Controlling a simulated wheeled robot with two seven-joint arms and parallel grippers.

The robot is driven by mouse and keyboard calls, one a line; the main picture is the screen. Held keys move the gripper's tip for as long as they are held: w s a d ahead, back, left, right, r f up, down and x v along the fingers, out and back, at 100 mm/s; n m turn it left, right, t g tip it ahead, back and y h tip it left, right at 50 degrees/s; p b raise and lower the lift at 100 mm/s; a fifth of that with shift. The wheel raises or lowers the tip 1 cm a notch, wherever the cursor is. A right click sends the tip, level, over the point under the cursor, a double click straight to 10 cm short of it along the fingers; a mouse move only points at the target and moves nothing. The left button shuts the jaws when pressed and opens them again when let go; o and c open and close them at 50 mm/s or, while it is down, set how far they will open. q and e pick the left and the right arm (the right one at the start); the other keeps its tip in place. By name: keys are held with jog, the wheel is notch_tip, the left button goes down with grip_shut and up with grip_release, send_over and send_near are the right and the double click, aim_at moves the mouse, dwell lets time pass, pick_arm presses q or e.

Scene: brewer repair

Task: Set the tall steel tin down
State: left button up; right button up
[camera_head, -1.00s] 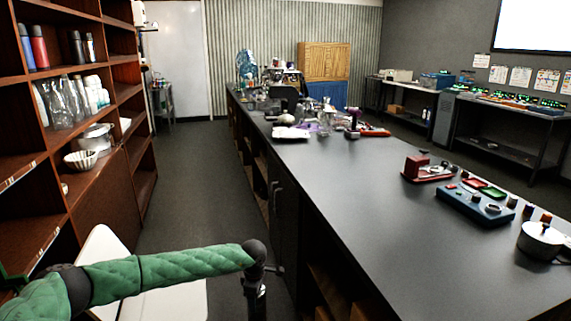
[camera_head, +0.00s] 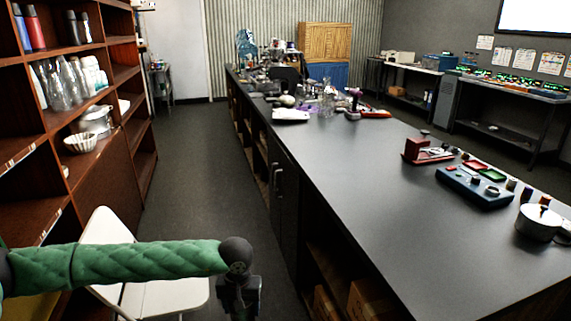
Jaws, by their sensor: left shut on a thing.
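My left arm in its green sleeve comes in from the left. It ends in a dark wrist and my left gripper (camera_head: 240,298), which points down at the bottom edge, over the floor between the white chair and the long bench (camera_head: 375,200). The fingertips are cut off by the frame. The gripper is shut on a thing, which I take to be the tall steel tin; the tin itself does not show. My right gripper is not in view.
A white folding chair (camera_head: 165,297) stands under my arm. Brown shelves (camera_head: 110,165) with bottles and bowls line the left. On the bench are a red device (camera_head: 425,151), a blue device (camera_head: 473,187) and a steel pot (camera_head: 540,222). The bench's middle is clear.

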pick_arm(q)
jog(key=s+a+r, duration=0.2)
jog(key=a, duration=0.6)
jog(key=shift+a+r+n, duration=0.3)
jog(key=shift+r+n, duration=0.1)
jog(key=shift+s, duration=0.1)
